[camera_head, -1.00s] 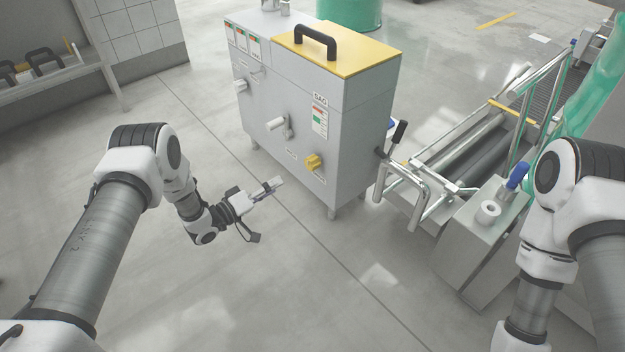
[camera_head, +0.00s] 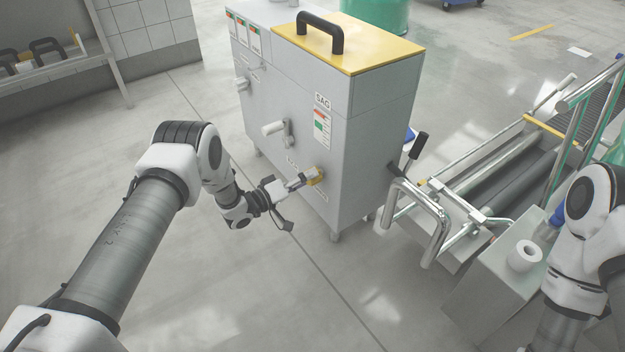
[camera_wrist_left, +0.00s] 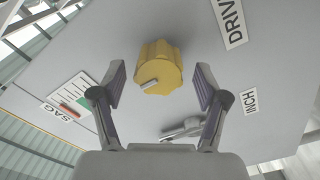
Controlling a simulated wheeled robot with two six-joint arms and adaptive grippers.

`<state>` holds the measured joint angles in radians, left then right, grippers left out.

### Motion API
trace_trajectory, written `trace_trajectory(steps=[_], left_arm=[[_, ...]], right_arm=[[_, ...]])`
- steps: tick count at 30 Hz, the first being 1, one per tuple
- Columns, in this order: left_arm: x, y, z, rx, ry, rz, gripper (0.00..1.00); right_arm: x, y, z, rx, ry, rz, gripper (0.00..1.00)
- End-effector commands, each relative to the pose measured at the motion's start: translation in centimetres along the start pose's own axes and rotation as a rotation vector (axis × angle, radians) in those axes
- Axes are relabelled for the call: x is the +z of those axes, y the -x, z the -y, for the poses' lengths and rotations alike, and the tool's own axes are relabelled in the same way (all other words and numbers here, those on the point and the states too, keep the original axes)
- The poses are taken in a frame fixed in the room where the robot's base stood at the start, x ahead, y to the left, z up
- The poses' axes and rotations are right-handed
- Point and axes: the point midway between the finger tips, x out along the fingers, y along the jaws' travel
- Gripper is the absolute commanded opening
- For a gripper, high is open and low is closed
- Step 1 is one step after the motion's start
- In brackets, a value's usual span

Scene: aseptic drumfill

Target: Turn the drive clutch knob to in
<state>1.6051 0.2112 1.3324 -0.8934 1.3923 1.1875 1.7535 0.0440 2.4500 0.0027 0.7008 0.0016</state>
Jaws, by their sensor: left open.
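The yellow drive clutch knob (camera_head: 316,176) is on the front of the grey cabinet (camera_head: 345,190). In the left wrist view the knob (camera_wrist_left: 158,62) is lobed, with a pale pointer mark near its lower edge. My left gripper (camera_head: 302,180) is at the knob; in the wrist view its open fingers (camera_wrist_left: 160,78) stand on either side of the knob, with visible gaps. Whether the tips reach past its front face is unclear. My right gripper is out of view.
A lever with a pale handle (camera_head: 273,128) sticks out left of the knob. A black-gripped lever (camera_head: 418,146) and a bent metal bar (camera_head: 438,215) stand at the cabinet's right side, beside a roller conveyor (camera_head: 500,175). The floor in front is clear.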

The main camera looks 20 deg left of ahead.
Motion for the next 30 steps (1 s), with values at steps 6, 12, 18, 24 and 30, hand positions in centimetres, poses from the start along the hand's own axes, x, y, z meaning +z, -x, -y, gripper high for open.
trace_trajectory(steps=[6,12,18,24,30], left_arm=[[0.0,-1.8,0.0,0.000,0.000,0.000,0.74],[0.0,-1.8,0.0,0.000,0.000,0.000,0.63],[0.0,-1.8,0.0,0.000,0.000,0.000,0.15],[0.0,-1.8,0.0,0.000,-0.005,0.000,0.15],[-0.1,-1.8,-0.1,0.000,-0.048,0.000,0.15]], right_arm=[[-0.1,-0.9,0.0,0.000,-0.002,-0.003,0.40],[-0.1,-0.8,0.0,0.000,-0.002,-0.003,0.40],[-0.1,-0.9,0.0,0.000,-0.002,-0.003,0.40],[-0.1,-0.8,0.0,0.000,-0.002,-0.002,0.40],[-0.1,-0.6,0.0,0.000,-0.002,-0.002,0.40]])
